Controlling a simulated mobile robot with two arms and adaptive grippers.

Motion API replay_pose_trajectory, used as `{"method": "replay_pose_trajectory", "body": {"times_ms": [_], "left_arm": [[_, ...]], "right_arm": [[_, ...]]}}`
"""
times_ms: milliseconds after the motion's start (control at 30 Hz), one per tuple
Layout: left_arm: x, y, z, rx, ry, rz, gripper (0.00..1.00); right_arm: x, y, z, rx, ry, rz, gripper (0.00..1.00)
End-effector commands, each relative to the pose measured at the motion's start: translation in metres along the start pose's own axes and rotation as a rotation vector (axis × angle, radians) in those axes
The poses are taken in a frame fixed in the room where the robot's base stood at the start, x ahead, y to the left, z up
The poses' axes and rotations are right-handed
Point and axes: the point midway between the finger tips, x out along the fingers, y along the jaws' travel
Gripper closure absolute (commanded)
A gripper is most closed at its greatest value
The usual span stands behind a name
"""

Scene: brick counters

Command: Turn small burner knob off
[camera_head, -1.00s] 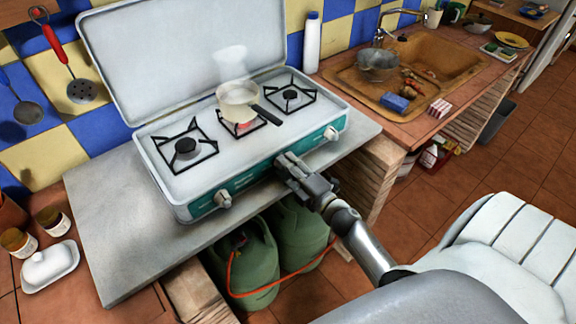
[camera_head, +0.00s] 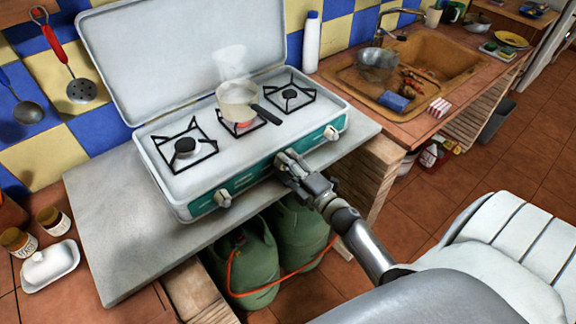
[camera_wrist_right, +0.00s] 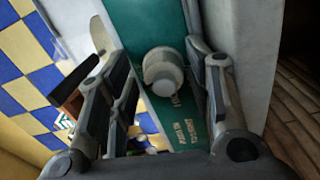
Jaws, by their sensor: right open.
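The teal and white camping stove (camera_head: 205,200) stands on a grey slab with its lid up. A steaming pot (camera_head: 238,98) sits on the small middle burner, which glows red (camera_head: 240,127). My right gripper (camera_head: 283,160) is at the middle of the stove's front panel and hides the middle knob in the head view. In the right wrist view, a pale round knob (camera_wrist_right: 163,72) lies between the open fingers of the gripper (camera_wrist_right: 160,75). I cannot tell whether a finger touches it. The left gripper is out of view.
A left knob (camera_head: 222,199) and a right knob (camera_head: 331,133) flank the gripper on the panel. Green gas bottles (camera_head: 245,270) with an orange hose stand below the slab. A white bottle (camera_head: 311,42) stands behind the stove, and a sink (camera_head: 445,55) is at right.

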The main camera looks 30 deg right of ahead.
Motion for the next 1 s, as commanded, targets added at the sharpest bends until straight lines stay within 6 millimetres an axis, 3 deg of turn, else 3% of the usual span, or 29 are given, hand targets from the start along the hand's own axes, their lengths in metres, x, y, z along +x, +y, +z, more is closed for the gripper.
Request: {"method": "replay_pose_trajectory", "body": {"times_ms": [133, 533, 1000], "left_arm": [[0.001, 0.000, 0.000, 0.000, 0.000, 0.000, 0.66], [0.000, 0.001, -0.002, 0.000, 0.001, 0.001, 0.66], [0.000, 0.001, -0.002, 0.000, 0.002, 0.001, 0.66]], "right_arm": [[-0.015, -0.008, 0.000, 0.005, -0.003, -0.014, 0.46], [-0.071, -0.003, 0.000, 0.002, -0.004, -0.007, 0.46], [-0.080, 0.000, 0.000, 0.000, -0.001, 0.001, 0.46]]}}
